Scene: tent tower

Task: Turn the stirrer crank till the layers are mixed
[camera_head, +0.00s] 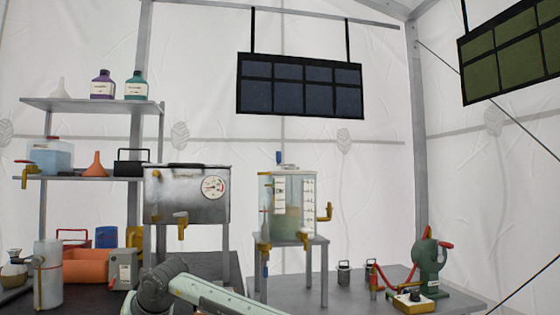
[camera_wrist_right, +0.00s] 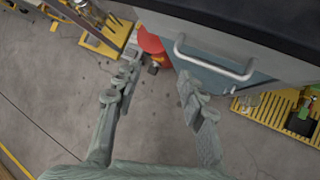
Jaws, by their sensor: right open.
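Nothing touches the tank. My right gripper (camera_wrist_right: 157,88) shows only in the right wrist view; it is open and empty above the grey floor, away from the tank. My left gripper is not in view.
A metal boiler (camera_head: 187,193) with a gauge stands left of the tank. A green hand pump (camera_head: 430,262) and a small yellow-and-white box (camera_head: 413,303) are at the right of the table. In the wrist view, a blue-grey drawer front with a metal handle (camera_wrist_right: 212,62) is near my fingers.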

